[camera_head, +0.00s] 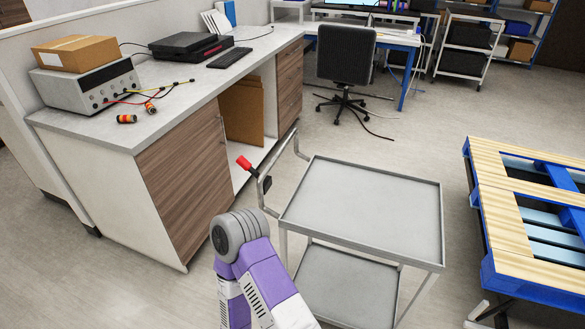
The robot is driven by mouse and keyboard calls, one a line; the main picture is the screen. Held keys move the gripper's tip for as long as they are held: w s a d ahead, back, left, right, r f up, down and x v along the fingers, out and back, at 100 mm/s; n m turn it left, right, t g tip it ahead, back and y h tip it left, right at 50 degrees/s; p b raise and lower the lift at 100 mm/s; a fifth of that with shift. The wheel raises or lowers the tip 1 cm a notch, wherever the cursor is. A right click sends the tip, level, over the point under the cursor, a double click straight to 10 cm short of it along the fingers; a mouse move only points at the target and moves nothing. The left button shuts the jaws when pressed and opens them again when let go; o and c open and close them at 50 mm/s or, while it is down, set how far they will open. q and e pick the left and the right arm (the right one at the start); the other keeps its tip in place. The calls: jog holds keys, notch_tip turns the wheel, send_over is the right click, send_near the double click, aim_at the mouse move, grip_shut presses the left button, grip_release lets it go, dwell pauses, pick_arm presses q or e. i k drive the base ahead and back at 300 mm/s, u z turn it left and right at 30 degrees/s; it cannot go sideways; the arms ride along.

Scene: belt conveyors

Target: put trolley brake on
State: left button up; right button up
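The trolley (365,210) is a grey two-tier cart with an empty top tray and an empty-looking lower shelf (345,285). Its bent metal push handle (263,195) rises at the left end. A red-tipped lever (244,163), which looks like the brake lever, sticks up and to the left beside the handle. A small black part (267,184) sits below it. One of my purple and white arms, with a grey round joint, rises from the bottom in front of the trolley's left side. Neither of my grippers shows. The trolley's wheels are hidden or out of frame.
A grey-topped desk (135,115) with wood-brown fronts stands close to the trolley's left. A blue and wood pallet-like frame (505,235) stands to the right. An office chair (346,58) is behind. Bare floor lies between the trolley and the frame.

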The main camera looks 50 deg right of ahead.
aim_at(241, 161)
jog(key=z, duration=1.55)
jog(key=k, duration=0.65)
jog(key=u, duration=0.25)
jog(key=i, duration=0.65)
jog(key=z, duration=0.5)
jog(key=i, duration=0.5)
jog(key=z, duration=0.55)
